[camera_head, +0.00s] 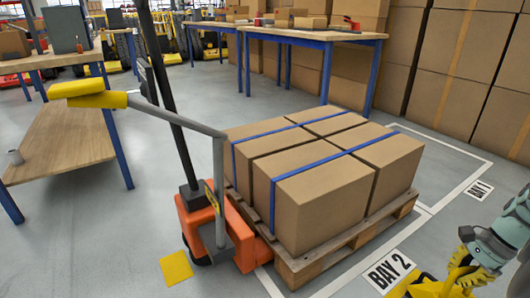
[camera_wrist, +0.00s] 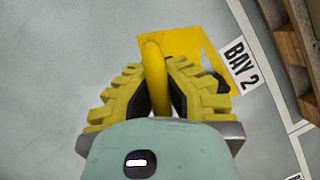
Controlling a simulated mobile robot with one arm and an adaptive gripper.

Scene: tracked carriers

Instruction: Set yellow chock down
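The yellow chock (camera_head: 425,288) is at the bottom right of the head view, beside the BAY 2 floor label, partly hidden by my gripper and cut off by the frame edge. In the wrist view, its upright bar (camera_wrist: 153,62) stands between my fingers, and its flat yellow body (camera_wrist: 190,43) shows beyond them. My gripper (camera_head: 462,270) is shut on this bar; its yellow ribbed fingers (camera_wrist: 160,82) press on it from both sides. I cannot tell whether the chock touches the floor.
An orange pallet jack (camera_head: 240,245) stands at a wooden pallet (camera_head: 340,250) with strapped cartons (camera_head: 325,200). A flat yellow square (camera_head: 176,268) lies on the floor left of the jack. The BAY 2 label (camera_head: 389,271) lies near the chock. Grey floor at lower left is clear.

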